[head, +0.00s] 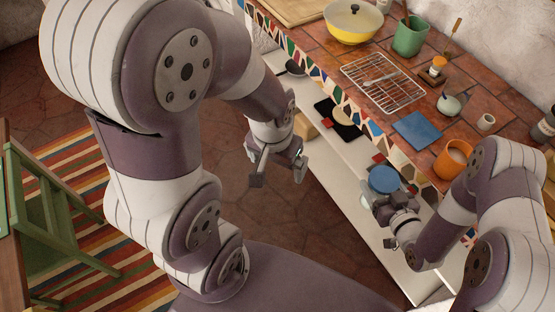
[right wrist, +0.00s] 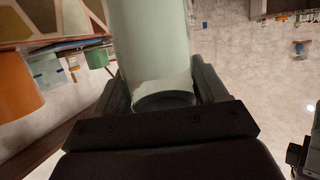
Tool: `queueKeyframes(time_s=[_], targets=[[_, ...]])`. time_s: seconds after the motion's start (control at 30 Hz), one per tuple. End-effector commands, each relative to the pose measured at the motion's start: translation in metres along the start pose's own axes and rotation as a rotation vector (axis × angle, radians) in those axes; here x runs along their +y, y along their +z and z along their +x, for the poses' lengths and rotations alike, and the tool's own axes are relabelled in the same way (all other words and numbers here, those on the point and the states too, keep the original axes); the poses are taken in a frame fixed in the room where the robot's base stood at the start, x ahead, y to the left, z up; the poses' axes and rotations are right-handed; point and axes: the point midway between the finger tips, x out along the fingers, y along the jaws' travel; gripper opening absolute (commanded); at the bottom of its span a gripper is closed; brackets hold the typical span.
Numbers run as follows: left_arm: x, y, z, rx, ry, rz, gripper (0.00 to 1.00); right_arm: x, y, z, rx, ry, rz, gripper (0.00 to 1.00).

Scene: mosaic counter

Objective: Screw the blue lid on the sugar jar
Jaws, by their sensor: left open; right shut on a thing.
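A round blue lid (head: 384,179) shows from above in the head view, over the pale jar (right wrist: 150,40) held by my right gripper. I cannot tell whether it is screwed down or only resting there. My right gripper (head: 372,203) is shut on the jar, in front of the counter edge. In the right wrist view the jar's pale, smooth side stands between the two fingers (right wrist: 165,95); the lid cannot be made out there. My left gripper (head: 278,172) is open and empty, to the left of the jar and well apart from it.
A green chair (head: 55,220) stands left. Between my grippers there is free room.

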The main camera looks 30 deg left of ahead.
Motion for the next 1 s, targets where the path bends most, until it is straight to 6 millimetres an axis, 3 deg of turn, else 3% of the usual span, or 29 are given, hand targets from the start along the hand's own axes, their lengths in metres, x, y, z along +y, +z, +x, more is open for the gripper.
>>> queueKeyframes(time_s=[0.33,0.47,0.7,0.83,1.0], targets=[[0.0,0.0,0.001,-0.001,0.0,0.0,1.0,0.008,0.0,-0.002,0.002,0.036,0.014,0.0],[0.0,0.0,0.001,-0.001,0.0,0.0,1.0,0.041,0.005,-0.014,-0.004,0.198,0.076,0.0],[0.0,0.0,0.001,-0.001,0.0,0.0,1.0,0.109,0.019,-0.061,0.0,0.57,0.186,0.0],[0.0,0.0,0.001,-0.001,0.0,0.0,1.0,0.123,0.023,-0.076,0.003,0.662,0.205,0.0],[0.0,0.0,0.001,-0.001,0.0,0.0,1.0,0.125,0.023,-0.078,0.004,0.673,0.208,0.0]])
